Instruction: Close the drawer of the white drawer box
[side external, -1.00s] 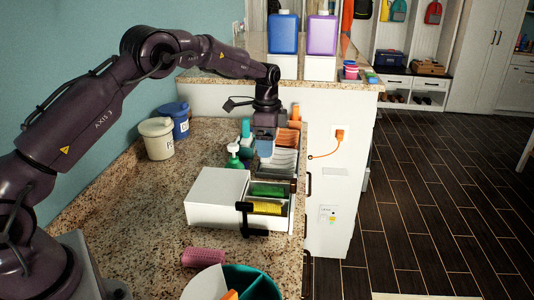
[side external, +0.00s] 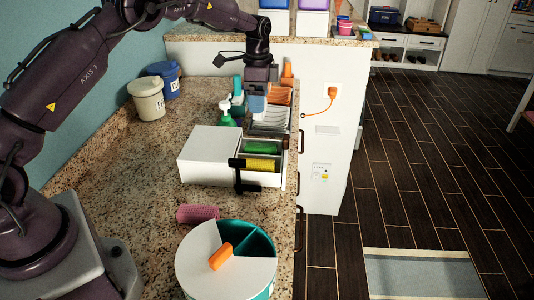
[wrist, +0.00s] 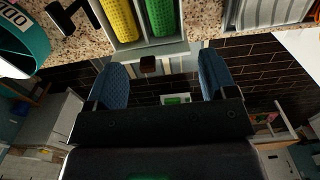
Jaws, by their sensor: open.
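The white drawer box (side external: 200,150) stands on the granite counter. Its drawer (side external: 282,178) is pulled out to the right and holds a green roll (side external: 262,148) and a yellow roll (side external: 260,165). In the side view my gripper (side external: 257,106) is above the counter beyond the drawer; contact cannot be told.
A black bracket-like object (side external: 238,176) stands at the box's near side. A grey tray (side external: 268,122) and a green bottle (side external: 226,115) are behind the box. A pink roller (side external: 197,213) and a round divided bin (side external: 200,262) are nearer. Open floor lies right of the counter.

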